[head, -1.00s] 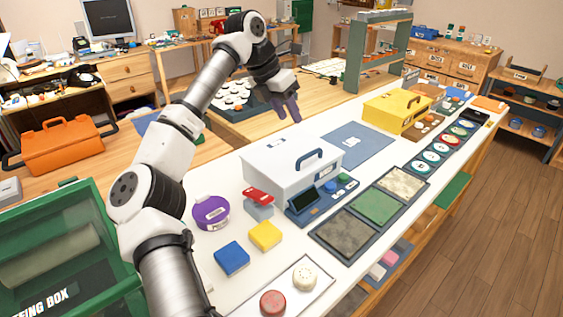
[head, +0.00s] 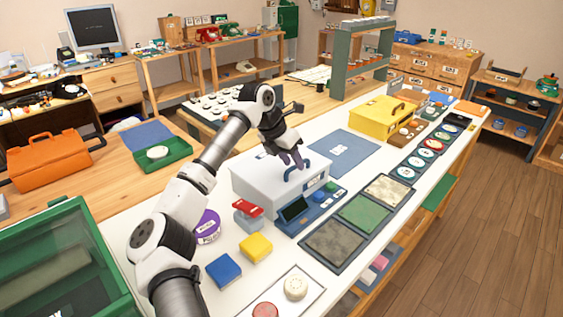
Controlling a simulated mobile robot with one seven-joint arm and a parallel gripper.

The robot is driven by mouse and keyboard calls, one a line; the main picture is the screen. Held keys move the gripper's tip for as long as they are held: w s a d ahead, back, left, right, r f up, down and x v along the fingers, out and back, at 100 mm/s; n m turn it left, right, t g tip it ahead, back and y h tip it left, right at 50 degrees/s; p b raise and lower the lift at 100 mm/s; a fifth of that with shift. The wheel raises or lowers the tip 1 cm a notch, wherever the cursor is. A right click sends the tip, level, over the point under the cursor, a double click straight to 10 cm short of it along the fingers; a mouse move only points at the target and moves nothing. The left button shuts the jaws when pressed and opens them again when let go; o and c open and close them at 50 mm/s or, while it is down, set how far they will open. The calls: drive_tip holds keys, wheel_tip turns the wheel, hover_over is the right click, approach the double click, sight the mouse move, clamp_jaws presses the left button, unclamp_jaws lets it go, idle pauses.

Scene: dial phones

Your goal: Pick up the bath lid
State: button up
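The bath is a white box (head: 262,185) with a blue control panel on its front right; its white lid (head: 258,166) lies on top. My gripper (head: 292,165) points down just above the lid, at the left side of the handle. Its two purple-grey fingers look apart, with nothing seen held between them. I cannot tell whether they touch the handle.
A purple round tub (head: 207,228), a red-topped block (head: 247,208), a yellow block (head: 256,247) and a blue block (head: 223,270) stand left of the bath. Textured tiles (head: 364,214) lie to its right. A flat blue mat (head: 345,153) lies behind it, before a yellow toolbox (head: 388,120).

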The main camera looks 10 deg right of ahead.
drive_tip(key=shift+x, duration=0.75)
drive_tip(key=shift+r, duration=0.1)
clamp_jaws()
